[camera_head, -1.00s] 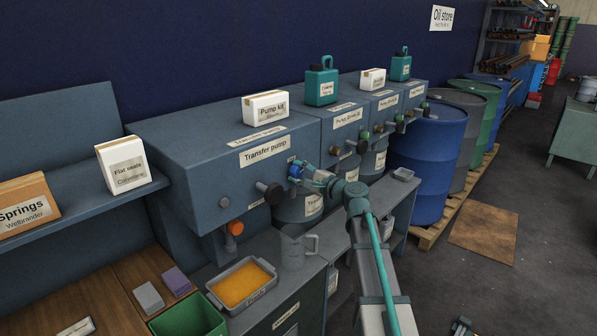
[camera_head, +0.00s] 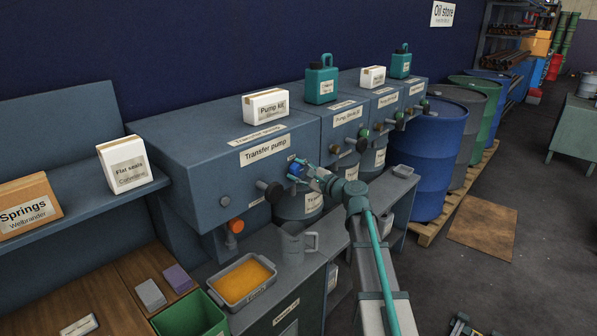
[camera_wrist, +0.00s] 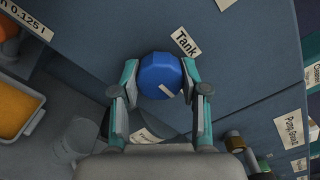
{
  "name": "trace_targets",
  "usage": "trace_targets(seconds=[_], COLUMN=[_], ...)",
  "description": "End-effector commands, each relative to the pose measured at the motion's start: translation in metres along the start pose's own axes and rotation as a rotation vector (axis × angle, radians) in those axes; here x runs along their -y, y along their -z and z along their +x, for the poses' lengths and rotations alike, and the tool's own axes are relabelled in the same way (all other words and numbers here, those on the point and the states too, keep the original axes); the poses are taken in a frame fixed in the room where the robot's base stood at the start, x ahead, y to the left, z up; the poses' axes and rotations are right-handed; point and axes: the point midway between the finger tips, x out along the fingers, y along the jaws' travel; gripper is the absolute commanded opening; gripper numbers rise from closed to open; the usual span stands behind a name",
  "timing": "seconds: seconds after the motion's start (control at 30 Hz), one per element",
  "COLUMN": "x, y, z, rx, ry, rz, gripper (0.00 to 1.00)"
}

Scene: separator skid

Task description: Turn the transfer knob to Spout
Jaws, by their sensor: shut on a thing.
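The transfer pump (camera_head: 235,170) is a blue-grey cabinet with a "Transfer pump" label on its front. The transfer knob (camera_wrist: 160,77) is blue and faceted, with a pale mark on its lower right in the wrist view. A "Tank" label (camera_wrist: 184,41) sits above and to the right of it. My gripper (camera_wrist: 161,82) is shut on the knob, one finger on each side. In the head view my gripper (camera_head: 304,171) reaches the cabinet front from the right and partly hides the knob (camera_head: 294,169). No "Spout" label is readable.
A dark round handle (camera_head: 270,190) sticks out left of the knob. Below are an orange knob (camera_head: 236,226), a grey jug (camera_head: 292,243) and a tray of amber liquid (camera_head: 243,282). More pump cabinets (camera_head: 345,125) stand to the right.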

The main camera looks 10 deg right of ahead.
Motion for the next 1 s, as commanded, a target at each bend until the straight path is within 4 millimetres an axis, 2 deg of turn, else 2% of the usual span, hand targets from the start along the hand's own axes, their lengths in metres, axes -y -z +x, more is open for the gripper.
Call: trace_targets(seconds=[0.03, 0.07, 0.2, 0.5, 0.63, 0.77, 1.0], x=[0.0, 0.0, 0.0, 0.0, -0.001, -0.001, -0.001], y=[0.0, 0.0, 0.0, 0.0, 0.0, -0.001, -0.001], z=[0.0, 0.0, 0.0, -0.001, -0.008, -0.026, -0.073], rx=[0.0, 0.0, 0.0, 0.0, 0.0, -0.001, -0.002], ry=[0.0, 0.0, 0.0, 0.0, 0.0, 0.001, 0.002], rz=[0.002, 0.002, 0.001, 0.0, 0.0, 0.0, 0.0], gripper=[0.1, 0.49, 0.7, 0.7, 0.7, 0.7, 0.7])
